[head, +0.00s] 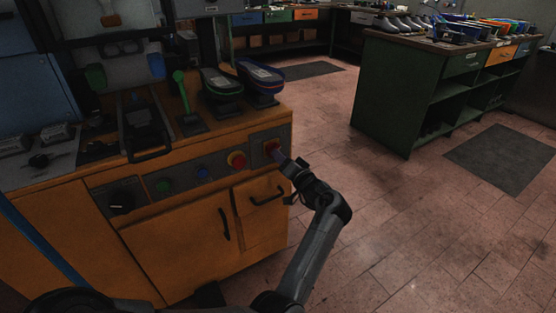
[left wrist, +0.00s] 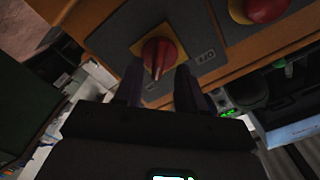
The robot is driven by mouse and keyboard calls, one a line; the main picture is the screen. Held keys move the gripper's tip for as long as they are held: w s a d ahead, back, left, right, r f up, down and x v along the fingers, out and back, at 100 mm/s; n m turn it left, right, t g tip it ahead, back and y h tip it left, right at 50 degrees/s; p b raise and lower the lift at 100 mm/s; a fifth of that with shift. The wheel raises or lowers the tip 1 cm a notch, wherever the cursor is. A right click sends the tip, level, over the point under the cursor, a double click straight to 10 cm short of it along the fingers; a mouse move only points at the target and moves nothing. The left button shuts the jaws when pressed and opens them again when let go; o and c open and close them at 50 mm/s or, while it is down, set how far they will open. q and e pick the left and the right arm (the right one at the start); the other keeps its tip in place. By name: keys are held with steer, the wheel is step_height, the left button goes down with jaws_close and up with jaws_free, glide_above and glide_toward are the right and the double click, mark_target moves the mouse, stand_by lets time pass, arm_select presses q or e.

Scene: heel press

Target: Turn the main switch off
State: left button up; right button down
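The main switch is a red rotary knob on a yellow plate at the right end of the orange machine's control panel (head: 272,148). My left gripper (head: 281,159) is right in front of the switch. In the left wrist view its two dark fingers (left wrist: 159,76) are apart, one to each side of the knob's lower part. I cannot tell whether they touch it. My right gripper is not in view.
A red mushroom button (head: 236,160) sits left of the switch; it also shows in the left wrist view (left wrist: 264,8). A black dial (head: 121,202) is farther left. Shoe forms (head: 225,83) stand on top.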

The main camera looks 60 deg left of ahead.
arm_select(q)
steer(key=shift+a+b, duration=0.5)
steer(key=shift+a, duration=0.9)
jaws_close()
